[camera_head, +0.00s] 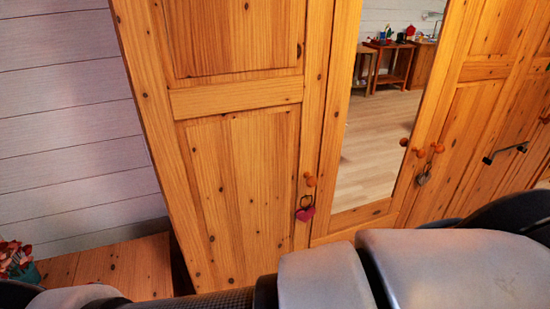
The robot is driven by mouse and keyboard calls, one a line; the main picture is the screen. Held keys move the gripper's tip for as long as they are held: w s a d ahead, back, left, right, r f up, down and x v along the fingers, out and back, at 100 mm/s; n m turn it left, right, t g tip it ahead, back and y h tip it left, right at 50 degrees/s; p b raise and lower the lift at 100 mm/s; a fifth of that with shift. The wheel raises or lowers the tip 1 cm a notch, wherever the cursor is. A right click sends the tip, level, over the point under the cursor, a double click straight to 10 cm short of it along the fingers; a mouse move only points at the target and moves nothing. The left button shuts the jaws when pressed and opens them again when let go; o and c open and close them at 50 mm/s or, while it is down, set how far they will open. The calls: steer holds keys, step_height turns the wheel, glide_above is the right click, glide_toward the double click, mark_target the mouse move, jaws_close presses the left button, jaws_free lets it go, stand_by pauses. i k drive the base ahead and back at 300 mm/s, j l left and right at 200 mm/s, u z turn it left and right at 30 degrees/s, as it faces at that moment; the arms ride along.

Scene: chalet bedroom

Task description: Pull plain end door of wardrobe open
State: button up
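The wooden wardrobe stands across the view in knotty orange pine. Its plain end door (240,150) is at the left end and looks closed. A round wooden knob (310,180) sits near that door's right edge, with a red heart-shaped tag (305,213) hanging from it on a ring. To its right is a mirrored door (375,145) with a small knob (404,142) at its right side. My gripper is not in view; only grey and black parts of my own body cross the bottom of the picture and hide the wardrobe's lower right.
Another knob (438,148) right of the mirror carries a grey heart tag (424,177). A low wooden surface (115,268) and red flowers (14,255) are at lower left, by the white plank wall (70,120).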

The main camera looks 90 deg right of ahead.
mark_target(230, 95)
steer(key=j+z, duration=0.1)
steer(key=z, duration=2.85)
